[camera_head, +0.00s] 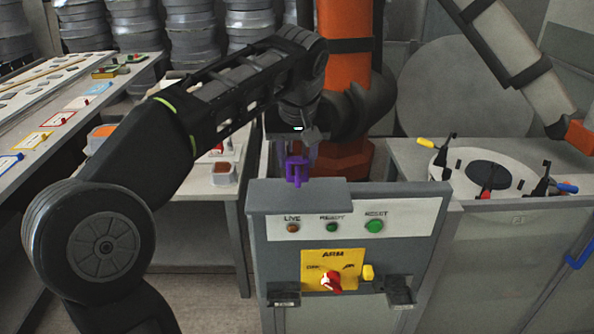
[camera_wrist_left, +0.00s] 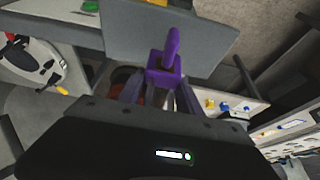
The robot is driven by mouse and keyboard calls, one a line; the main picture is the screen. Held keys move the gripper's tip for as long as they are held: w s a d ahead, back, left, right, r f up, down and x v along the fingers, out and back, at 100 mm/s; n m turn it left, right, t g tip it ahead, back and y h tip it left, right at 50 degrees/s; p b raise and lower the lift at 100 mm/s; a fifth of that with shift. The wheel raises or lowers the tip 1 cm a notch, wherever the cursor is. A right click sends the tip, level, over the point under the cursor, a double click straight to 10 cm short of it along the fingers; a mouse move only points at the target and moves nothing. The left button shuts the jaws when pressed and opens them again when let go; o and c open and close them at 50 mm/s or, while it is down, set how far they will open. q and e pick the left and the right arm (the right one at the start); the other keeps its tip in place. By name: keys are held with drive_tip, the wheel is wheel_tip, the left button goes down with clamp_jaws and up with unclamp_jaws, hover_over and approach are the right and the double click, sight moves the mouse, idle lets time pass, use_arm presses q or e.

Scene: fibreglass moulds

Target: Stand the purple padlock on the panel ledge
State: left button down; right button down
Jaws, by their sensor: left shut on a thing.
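The purple padlock (camera_head: 297,168) is between the fingers of my left gripper (camera_head: 301,148), which is shut on it. In the left wrist view the padlock (camera_wrist_left: 164,68) shows its body between the fingertips (camera_wrist_left: 160,82), with its narrow part pointing away from the gripper. The grey control panel (camera_head: 400,218) stands below it, with a flat grey top ledge (camera_head: 298,195). In the head view the padlock appears just above and behind the ledge's back edge. I cannot tell whether they touch. My right gripper is not in view.
The panel front has a red switch (camera_head: 331,281), a yellow piece (camera_head: 368,272) and two small dark trays. An orange column (camera_head: 345,70) stands close behind. A white fixture with clamps (camera_head: 487,172) is right; a bench with coloured cards (camera_head: 60,118) is left.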

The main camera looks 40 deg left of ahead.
use_arm(q)
drive_tip(key=shift+f, duration=1.4)
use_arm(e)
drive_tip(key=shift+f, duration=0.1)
use_arm(q)
drive_tip(key=shift+f, duration=0.25)
drive_tip(key=c, duration=0.8)
unclamp_jaws()
drive_tip(key=shift+r, duration=0.1)
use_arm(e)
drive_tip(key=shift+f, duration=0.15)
